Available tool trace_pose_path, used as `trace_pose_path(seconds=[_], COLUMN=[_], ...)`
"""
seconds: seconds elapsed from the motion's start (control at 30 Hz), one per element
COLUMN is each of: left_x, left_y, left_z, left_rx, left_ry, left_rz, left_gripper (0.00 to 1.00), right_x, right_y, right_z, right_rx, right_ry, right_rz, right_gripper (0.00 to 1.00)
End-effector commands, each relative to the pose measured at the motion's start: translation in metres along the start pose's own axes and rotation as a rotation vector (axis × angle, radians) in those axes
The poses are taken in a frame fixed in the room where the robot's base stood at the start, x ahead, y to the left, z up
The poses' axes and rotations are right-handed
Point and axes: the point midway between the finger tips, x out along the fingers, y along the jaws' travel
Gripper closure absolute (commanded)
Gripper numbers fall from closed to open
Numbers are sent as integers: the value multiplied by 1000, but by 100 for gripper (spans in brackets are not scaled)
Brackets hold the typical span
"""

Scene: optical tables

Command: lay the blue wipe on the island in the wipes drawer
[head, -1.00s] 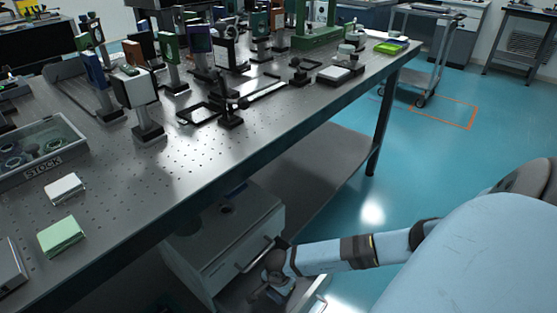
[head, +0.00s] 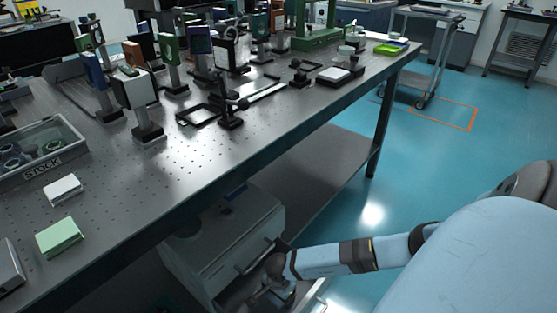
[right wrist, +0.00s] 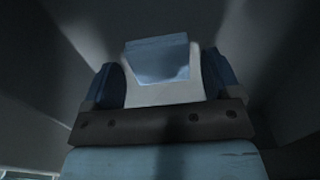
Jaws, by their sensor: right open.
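My right gripper (right wrist: 162,82) is open inside a dark, walled space that looks like the open lower drawer (head: 318,298) of the cabinet under the table. A folded blue cloth, which looks like the blue wipe (right wrist: 158,57), shows between its two blue fingers, over a pale grey surface. The fingers stand apart at its sides; I cannot tell whether the wipe rests on the drawer floor. In the head view the right gripper (head: 268,288) is low by the cabinet front, its tips hidden. My left gripper is not in view.
The perforated optical table (head: 190,165) bears optics mounts, a STOCK box (head: 52,165), a white pack (head: 63,188) and a green pack (head: 60,236). Its edge overhangs the cabinet (head: 235,235). Floor at right is clear up to a trolley (head: 425,60).

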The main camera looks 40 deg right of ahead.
Motion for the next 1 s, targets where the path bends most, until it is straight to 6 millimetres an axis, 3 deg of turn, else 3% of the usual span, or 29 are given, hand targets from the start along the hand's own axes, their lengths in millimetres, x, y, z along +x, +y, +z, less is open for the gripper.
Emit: trace_pose_path(seconds=[0.3,0.5,0.7,1.0], left_x=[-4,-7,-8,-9], left_y=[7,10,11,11], left_z=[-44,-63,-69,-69], left_rx=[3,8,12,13], left_ry=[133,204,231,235], left_rz=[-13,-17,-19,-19], left_gripper=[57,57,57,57], right_x=[-68,-103,-118,-119], right_y=[-1,0,0,0], right_z=[-1,0,0,0], right_rx=[-3,-2,-1,-1], right_ry=[1,0,0,0], right_rz=[-3,-2,0,0], right_gripper=[17,17,17,17])
